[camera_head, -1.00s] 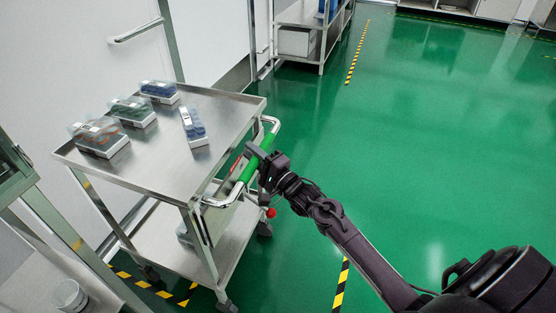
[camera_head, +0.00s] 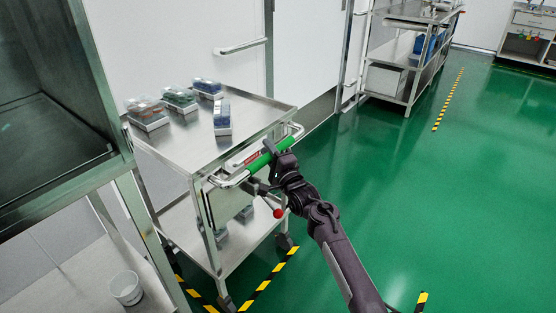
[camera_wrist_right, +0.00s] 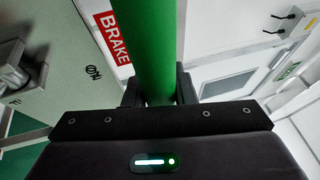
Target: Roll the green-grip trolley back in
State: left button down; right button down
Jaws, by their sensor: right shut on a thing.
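The steel trolley (camera_head: 262,117) has two shelves and a push handle with a green grip (camera_head: 258,164) on its right side. My right gripper (camera_head: 272,149) is shut on the green grip. The right wrist view shows the green grip (camera_wrist_right: 150,50) running between the two fingers (camera_wrist_right: 158,88). A red BRAKE label (camera_wrist_right: 113,38) shows beside the grip, and a red-knobbed lever (camera_head: 278,213) sits below the handle. Several clear-lidded boxes (camera_head: 180,98) stand on the top shelf. My left gripper is not in view.
A steel-framed cabinet (camera_head: 122,160) stands close at the left, with a white cup (camera_head: 126,288) on its lower shelf. Yellow-black floor tape (camera_head: 268,280) runs beneath the trolley. Another steel cart (camera_head: 408,75) stands behind. The green floor (camera_head: 440,200) on the right is clear.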

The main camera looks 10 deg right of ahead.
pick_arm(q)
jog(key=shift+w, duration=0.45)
pick_arm(e)
jog(key=shift+w+a+r, duration=0.15)
jog(key=shift+w+a, duration=0.4)
jog(key=shift+w, duration=0.05)
jog(key=c, duration=1.6)
grip_release()
jog(key=shift+c, duration=0.2)
jog(key=o, duration=0.5)
jog(key=shift+w+a, duration=0.15)
jog(key=shift+c, duration=0.2)
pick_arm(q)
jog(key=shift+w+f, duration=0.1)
